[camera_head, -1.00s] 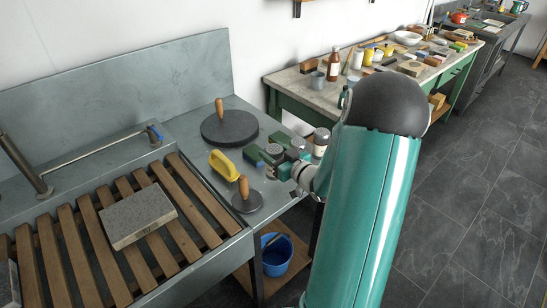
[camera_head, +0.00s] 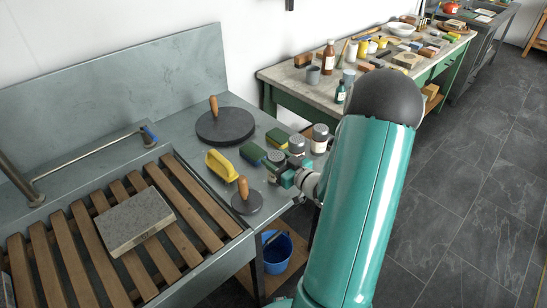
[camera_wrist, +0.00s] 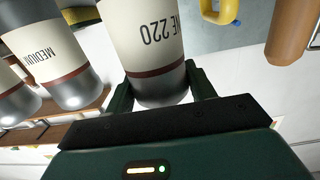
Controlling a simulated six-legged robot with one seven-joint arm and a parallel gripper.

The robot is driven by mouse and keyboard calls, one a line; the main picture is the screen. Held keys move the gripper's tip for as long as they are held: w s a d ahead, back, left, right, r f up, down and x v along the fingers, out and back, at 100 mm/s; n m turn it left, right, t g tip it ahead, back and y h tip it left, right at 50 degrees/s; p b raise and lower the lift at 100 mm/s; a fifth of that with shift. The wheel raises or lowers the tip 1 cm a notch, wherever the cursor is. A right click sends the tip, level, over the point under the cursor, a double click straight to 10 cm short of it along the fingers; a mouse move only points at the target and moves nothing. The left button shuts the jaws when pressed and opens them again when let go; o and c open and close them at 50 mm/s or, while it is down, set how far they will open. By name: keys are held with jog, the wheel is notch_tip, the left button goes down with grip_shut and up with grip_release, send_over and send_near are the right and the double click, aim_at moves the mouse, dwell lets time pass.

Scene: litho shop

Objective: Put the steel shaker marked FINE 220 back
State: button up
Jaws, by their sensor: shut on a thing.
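The steel shaker (camera_wrist: 150,45) fills the middle of the wrist view, with "NE 220" readable on its cream label and a dark red band below. My gripper (camera_wrist: 160,88) is shut on it, a finger on each side. In the head view the held shaker (camera_head: 276,157) shows its grey lid beside my gripper (camera_head: 284,172), at the right end of the grey sink counter. I cannot tell whether its base touches the counter. The shaker marked MEDIUM (camera_wrist: 50,60) is beside it in the wrist view. Two other shakers (camera_head: 297,144) (camera_head: 320,137) stand behind it in the head view.
Green-and-yellow sponges (camera_head: 252,153), a yellow-handled tool (camera_head: 220,165) and two dark discs with wooden knobs (camera_head: 226,126) (camera_head: 246,201) crowd the counter. A slatted rack (camera_head: 75,245) bears a stone slab (camera_head: 134,218). A blue bucket (camera_head: 276,252) sits below. A cluttered bench (camera_head: 300,82) stands behind.

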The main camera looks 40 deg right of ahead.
jog(key=shift+w+f, duration=0.1)
jog(key=shift+w, duration=0.1)
jog(key=shift+s, duration=0.15)
jog(key=shift+f, duration=0.15)
jog(key=o, duration=1)
